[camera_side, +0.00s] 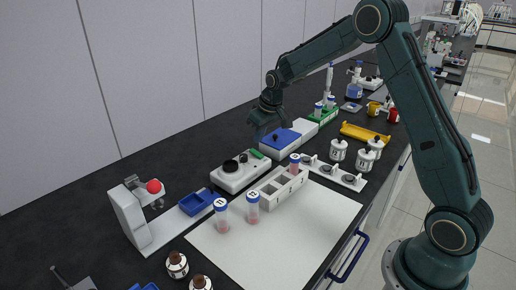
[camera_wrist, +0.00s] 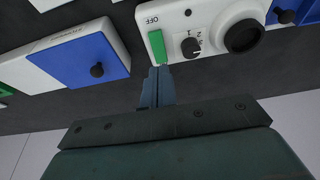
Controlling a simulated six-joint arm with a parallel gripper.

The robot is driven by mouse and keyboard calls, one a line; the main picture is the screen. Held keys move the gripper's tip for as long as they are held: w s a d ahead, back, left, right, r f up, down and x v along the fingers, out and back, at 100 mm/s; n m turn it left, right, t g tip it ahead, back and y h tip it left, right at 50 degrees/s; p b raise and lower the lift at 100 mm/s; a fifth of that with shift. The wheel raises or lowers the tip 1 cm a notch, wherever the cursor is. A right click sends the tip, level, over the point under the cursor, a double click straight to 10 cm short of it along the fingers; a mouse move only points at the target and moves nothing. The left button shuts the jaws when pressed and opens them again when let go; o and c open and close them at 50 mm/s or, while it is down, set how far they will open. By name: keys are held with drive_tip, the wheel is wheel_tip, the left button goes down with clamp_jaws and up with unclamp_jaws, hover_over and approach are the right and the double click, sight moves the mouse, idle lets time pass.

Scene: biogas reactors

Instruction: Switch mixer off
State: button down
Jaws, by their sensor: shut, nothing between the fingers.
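The mixer is a white box with a black round top (camera_side: 230,166). In the wrist view its white casing (camera_wrist: 210,12) lies at the top, with a black cup (camera_wrist: 243,36), a dial knob (camera_wrist: 190,46) and a green rocker switch (camera_wrist: 157,47). The word OFF is printed beside the switch's far end. My gripper (camera_wrist: 158,72) is shut and empty, its fingertips right at the near end of the switch. I cannot tell whether they touch it. In the side view my gripper (camera_side: 258,120) is dark and small, behind the mixer and the blue-topped device.
A white device with a blue top (camera_side: 281,138) stands close beside the mixer; it also shows in the wrist view (camera_wrist: 85,55), with a black knob. A grey tube rack (camera_side: 284,187) stands in front of the mixer. Dark bench lies bare behind it.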

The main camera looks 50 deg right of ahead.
drive_tip(key=s+r, duration=0.5)
drive_tip(key=r, duration=0.3)
drive_tip(key=shift+s+r, duration=0.25)
drive_tip(key=shift+s, duration=0.05)
drive_tip(key=s+a+r+t, duration=0.1)
drive_tip(key=s+a+r, duration=0.35)
drive_tip(key=s, duration=0.25)
drive_tip(key=s+a+r, duration=0.3)
drive_tip(key=s+r, duration=0.2)
drive_tip(key=s, duration=0.1)
drive_tip(key=s+a+f+t, duration=0.1)
drive_tip(key=s+a, duration=0.3)
drive_tip(key=s, duration=1.3)
drive_tip(key=shift+s+a+f, duration=0.2)
drive_tip(key=shift+s, duration=0.2)
